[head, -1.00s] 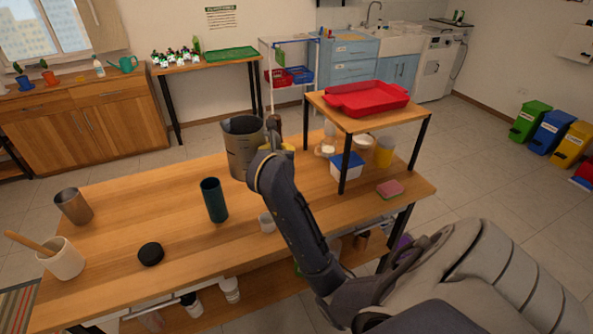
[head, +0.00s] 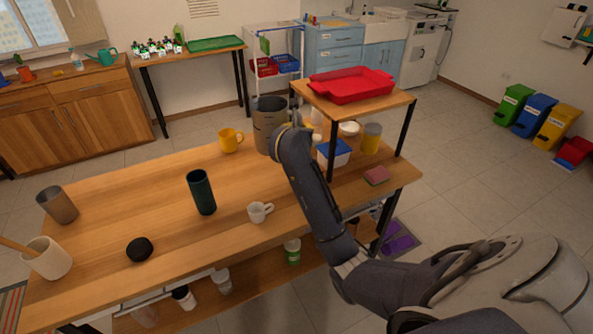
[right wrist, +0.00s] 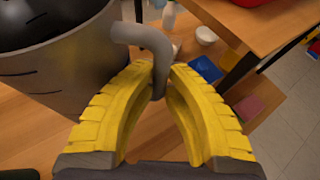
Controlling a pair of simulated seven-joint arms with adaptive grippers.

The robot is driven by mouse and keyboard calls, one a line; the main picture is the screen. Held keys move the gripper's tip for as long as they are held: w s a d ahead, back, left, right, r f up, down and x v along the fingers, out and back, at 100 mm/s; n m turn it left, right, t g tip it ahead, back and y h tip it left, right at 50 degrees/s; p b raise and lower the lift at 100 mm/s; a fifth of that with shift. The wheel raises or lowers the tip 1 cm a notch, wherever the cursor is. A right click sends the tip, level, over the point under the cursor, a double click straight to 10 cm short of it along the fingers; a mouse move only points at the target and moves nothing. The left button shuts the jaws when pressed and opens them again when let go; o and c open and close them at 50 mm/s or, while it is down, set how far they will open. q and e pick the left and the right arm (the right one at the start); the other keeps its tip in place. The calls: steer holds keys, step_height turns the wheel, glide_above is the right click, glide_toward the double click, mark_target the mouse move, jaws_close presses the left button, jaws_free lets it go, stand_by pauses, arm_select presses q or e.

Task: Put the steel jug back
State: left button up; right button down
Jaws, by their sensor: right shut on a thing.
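The steel jug (head: 268,125) is a tall grey open-topped vessel, upright at the far side of the wooden table, left of the small raised shelf. It fills the left of the right wrist view (right wrist: 65,75), with its curved handle (right wrist: 150,42) toward me. The yellow fingers of my right gripper (right wrist: 160,82) are closed around the handle's lower end. In the head view my arm hides most of that gripper. I cannot tell whether the jug's base touches the table. My left gripper is not in view.
A yellow mug (head: 230,141) stands just left of the jug. The raised shelf (head: 385,113) bears a red tray (head: 350,86), with a blue-and-white box (head: 334,152) beneath. The table's middle left is mostly clear.

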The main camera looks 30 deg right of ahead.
step_height(320, 180, down, 16)
steer(key=shift+r, duration=0.15)
stand_by(0.6)
steer(key=c, duration=1.9)
jaws_free()
steer(key=shift+f, duration=0.25)
steer(key=o, duration=0.4)
steer(key=shift+r, duration=0.1)
steer(key=shift+s+r, duration=0.1)
steer(key=v, duration=1.2)
